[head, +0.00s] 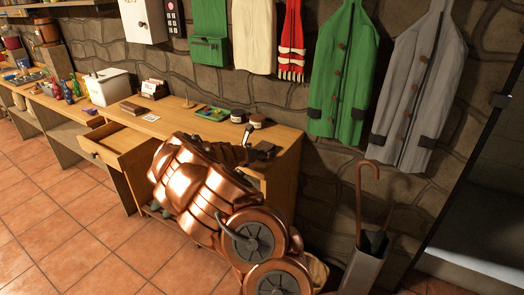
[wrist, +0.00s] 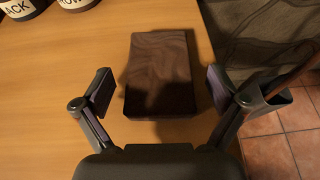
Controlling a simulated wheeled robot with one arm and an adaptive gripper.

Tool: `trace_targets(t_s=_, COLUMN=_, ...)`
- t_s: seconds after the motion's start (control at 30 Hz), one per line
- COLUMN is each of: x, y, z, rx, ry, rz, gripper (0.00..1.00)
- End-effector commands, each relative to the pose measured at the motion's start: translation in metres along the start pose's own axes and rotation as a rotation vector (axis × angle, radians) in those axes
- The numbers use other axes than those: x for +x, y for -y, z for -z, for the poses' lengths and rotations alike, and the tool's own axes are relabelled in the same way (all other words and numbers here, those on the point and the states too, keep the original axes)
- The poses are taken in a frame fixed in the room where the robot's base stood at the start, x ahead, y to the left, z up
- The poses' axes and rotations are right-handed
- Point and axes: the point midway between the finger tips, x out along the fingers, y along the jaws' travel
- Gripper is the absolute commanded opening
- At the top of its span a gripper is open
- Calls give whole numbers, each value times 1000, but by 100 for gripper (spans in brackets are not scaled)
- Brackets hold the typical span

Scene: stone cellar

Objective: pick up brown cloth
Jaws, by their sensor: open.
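In the wrist view a dark brown, flat-topped block shape, which I take to be the brown cloth (wrist: 158,75), lies on the wooden bench (wrist: 75,70) near its right edge. My gripper (wrist: 160,90) is open, with one finger to the left of the cloth and one to the right. Gaps show between each finger and the cloth's sides. In the head view my copper arm reaches over the bench's near end, and my gripper (head: 255,150) is small and dark there. The cloth cannot be made out clearly in that view.
A drawer (head: 115,148) hangs open left of my arm. An umbrella stand (head: 362,268) with a cane stands right of the bench. Coats hang on the stone wall.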

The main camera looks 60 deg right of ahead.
Motion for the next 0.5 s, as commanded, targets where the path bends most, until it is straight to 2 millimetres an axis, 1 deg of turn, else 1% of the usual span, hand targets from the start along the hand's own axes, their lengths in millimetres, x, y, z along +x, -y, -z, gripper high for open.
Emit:
trace_targets(t_s=0.1, x=5, y=0, z=-1, rx=1, ry=1, rz=-1, gripper=97)
trace_targets(t_s=0.37, x=5, y=-1, z=-1, rx=1, ry=1, rz=-2, gripper=97)
trace_targets(t_s=0.5, x=5, y=0, z=-1, rx=1, ry=1, rz=-2, gripper=82)
